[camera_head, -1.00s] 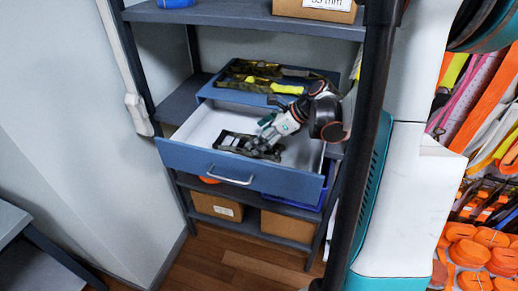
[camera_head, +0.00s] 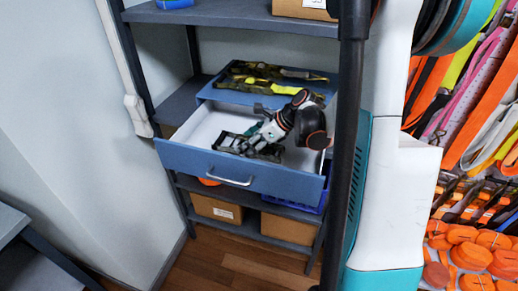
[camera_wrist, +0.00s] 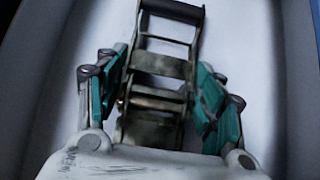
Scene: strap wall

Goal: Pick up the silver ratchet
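The silver ratchet (camera_wrist: 158,68) lies on the white floor of an open blue drawer (camera_head: 200,165). In the wrist view it is a dull metal frame with crossbars, running away from my gripper. It also shows, dark and partly hidden, in the head view (camera_head: 228,143). My gripper (camera_wrist: 162,62) reaches down into the drawer, with one teal-padded finger on each side of the ratchet. The fingers stand open around it, with narrow gaps; firm contact does not show. The ratchet's near end is hidden by my gripper's body.
More ratchets with yellow parts (camera_head: 270,85) lie on the blue cabinet top behind the drawer. The dark shelf (camera_head: 240,22) is above. Cardboard boxes (camera_head: 217,208) and a blue bin (camera_head: 310,202) are below. Orange straps (camera_head: 465,245) hang and lie at the right.

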